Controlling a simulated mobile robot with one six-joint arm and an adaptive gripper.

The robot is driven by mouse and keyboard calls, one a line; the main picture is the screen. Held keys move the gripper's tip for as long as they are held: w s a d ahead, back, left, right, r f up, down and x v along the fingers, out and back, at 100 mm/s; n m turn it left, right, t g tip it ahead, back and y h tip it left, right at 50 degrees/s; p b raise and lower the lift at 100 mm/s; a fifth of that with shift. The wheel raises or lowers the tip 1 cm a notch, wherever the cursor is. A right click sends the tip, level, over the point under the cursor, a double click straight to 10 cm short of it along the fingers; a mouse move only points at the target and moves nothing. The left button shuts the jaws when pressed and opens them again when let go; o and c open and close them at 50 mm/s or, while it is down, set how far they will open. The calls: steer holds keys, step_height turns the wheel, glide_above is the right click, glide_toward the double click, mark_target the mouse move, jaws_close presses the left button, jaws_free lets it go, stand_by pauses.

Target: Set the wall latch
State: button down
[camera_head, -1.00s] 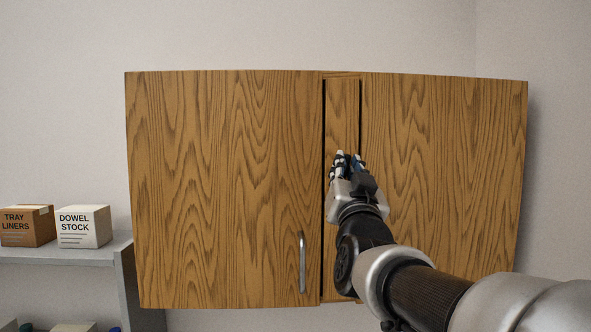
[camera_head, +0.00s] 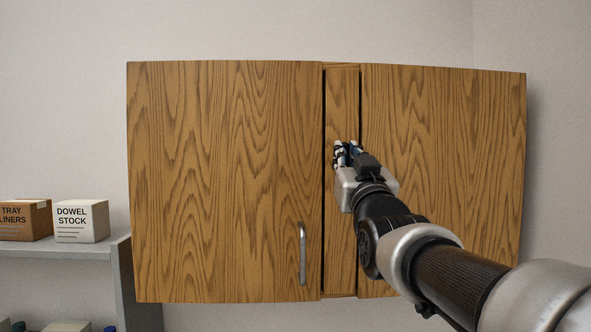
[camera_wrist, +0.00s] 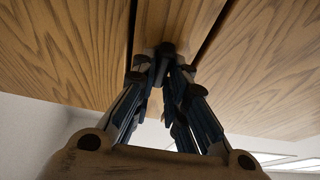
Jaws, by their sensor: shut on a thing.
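A wooden wall cabinet has a wide left door (camera_head: 230,180), a wide right door (camera_head: 450,160) and a narrow wooden strip (camera_head: 342,100) between them. My gripper (camera_head: 347,150) is at the middle of the strip, with its fingers close together. In the wrist view, my gripper (camera_wrist: 165,62) is shut on a small dark part (camera_wrist: 167,48) at the strip, which appears to be the latch. The fingertips hide most of it, so its shape and setting cannot be told.
A metal bar handle (camera_head: 302,253) stands upright on the left door, low near its right edge. At the left, a grey shelf (camera_head: 60,247) holds a brown carton (camera_head: 22,221) and a white carton (camera_head: 82,222). The wall above the cabinet is bare.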

steer(key=c, duration=1.6)
jaws_free()
steer(key=shift+s, duration=0.1)
steer(key=v, duration=1.2)
